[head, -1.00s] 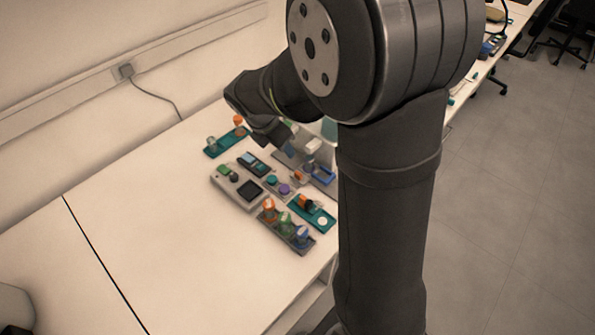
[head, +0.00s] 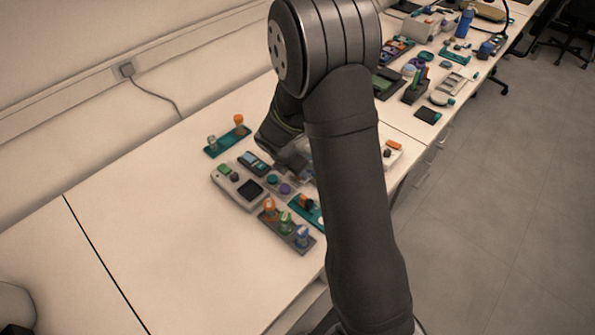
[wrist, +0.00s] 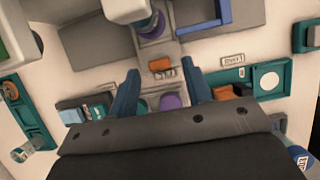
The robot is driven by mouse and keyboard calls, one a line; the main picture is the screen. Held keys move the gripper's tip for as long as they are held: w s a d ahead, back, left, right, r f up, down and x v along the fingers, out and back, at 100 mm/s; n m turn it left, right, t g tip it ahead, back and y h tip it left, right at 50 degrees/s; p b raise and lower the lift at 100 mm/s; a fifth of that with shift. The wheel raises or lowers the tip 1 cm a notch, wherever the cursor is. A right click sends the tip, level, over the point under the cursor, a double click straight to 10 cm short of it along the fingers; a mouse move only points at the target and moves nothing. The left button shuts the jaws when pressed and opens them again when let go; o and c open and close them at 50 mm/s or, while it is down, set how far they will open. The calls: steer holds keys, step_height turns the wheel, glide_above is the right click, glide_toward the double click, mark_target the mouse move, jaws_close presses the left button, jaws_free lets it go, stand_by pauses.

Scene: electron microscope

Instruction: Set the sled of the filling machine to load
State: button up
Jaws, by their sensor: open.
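The rail runs up to a grey base (wrist: 93,45) with a white head and a purple-grey round part (wrist: 151,27), apparently the filling machine. Small marks beside the orange block are too small to read. In the head view, my arm hides the machine, and the gripper (head: 293,158) is partly visible.
Teal and purple round buttons (wrist: 169,101) lie below the rail. A teal holder (wrist: 255,82) with a white disc is at right, and another teal strip (wrist: 28,120) at left. A grey device (head: 238,186) stands nearby. The table's left part is clear.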

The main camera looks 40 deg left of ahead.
steer(key=shift+x, duration=1.1)
jaws_close()
steer(key=d, duration=1)
steer(key=shift+d, duration=0.25)
jaws_free()
steer(key=shift+d, duration=0.1)
steer(key=shift+r, duration=0.15)
